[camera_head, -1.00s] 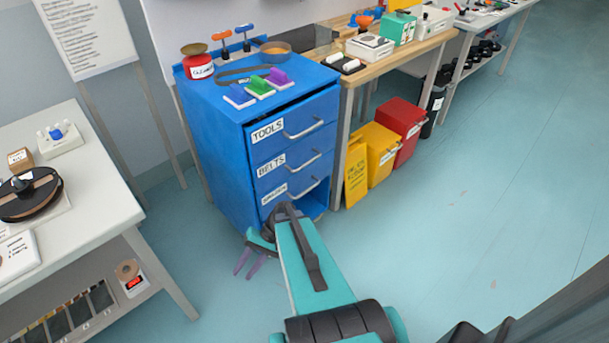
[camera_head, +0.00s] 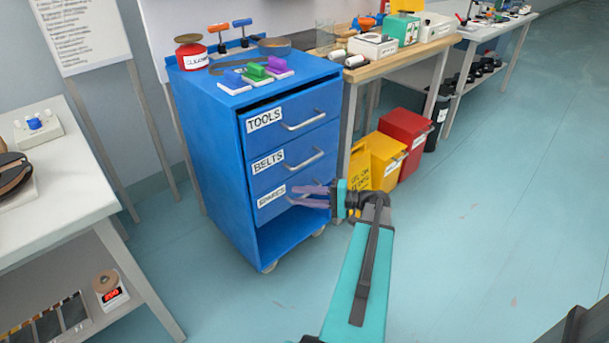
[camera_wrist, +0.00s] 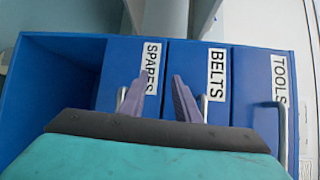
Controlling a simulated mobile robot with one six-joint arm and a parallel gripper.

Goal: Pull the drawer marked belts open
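The drawer marked belts (camera_head: 296,164) is the middle drawer of the blue cabinet (camera_head: 212,150) and looks shut. Its silver bar handle (camera_head: 305,161) is free. In the wrist view the belts drawer (camera_wrist: 217,112) stands just right of my fingers, and its handle (camera_wrist: 203,108) is beside the right finger. My gripper (camera_head: 292,196) is open, its purple fingers apart and empty, in front of the lower drawer marked spares (camera_head: 264,210). In the wrist view my gripper (camera_wrist: 160,82) points between the spares and belts labels. The fingers partly hide the spares handle.
The tools drawer (camera_head: 290,123) is above. Open space lies under the spares drawer. Yellow (camera_head: 387,160) and red (camera_head: 405,140) bins stand right of the cabinet, below a wooden bench. A white table (camera_head: 60,215) is at left. The floor in front is clear.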

